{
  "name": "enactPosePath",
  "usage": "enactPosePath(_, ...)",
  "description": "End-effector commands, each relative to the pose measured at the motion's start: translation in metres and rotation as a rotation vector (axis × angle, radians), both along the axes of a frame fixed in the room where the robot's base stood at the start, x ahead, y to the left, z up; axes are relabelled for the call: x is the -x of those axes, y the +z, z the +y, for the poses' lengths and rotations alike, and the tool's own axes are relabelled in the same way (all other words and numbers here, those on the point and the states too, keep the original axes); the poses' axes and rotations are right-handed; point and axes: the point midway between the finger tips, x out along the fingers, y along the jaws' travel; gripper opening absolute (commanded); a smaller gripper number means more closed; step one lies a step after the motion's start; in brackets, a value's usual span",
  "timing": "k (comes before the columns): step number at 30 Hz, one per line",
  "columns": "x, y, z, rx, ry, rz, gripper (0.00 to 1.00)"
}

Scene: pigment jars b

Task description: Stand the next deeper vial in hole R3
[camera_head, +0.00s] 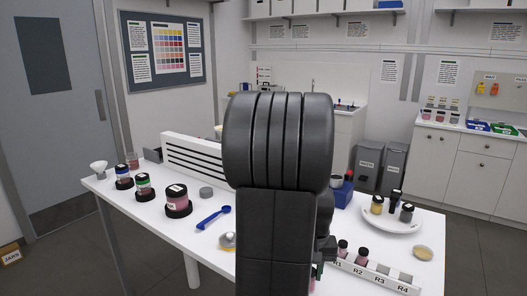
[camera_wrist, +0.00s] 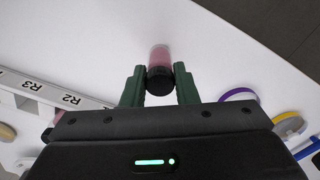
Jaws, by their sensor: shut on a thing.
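My gripper (camera_wrist: 160,85) is shut on a vial (camera_wrist: 160,58) with pink contents and a black cap. In the wrist view the cap lies between the green fingers and the pink body points away from the palm. The white rack (camera_head: 372,278) stands at the front right in the head view, labelled R1 to R4. Dark-capped vials stand at R1 (camera_head: 343,247) and R2 (camera_head: 362,256). R3 (camera_head: 383,268) shows a dark opening with no vial standing up from it. The rack (camera_wrist: 50,92) is left of the held vial in the wrist view.
Jars on dark stands (camera_head: 178,207) and a blue scoop (camera_head: 213,216) are on the left. My arm hides the table's middle.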

Motion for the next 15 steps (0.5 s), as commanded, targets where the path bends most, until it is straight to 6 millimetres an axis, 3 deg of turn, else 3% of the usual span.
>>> enactPosePath(15,0.0,0.025,0.0,0.0,0.0,-0.001,0.0)
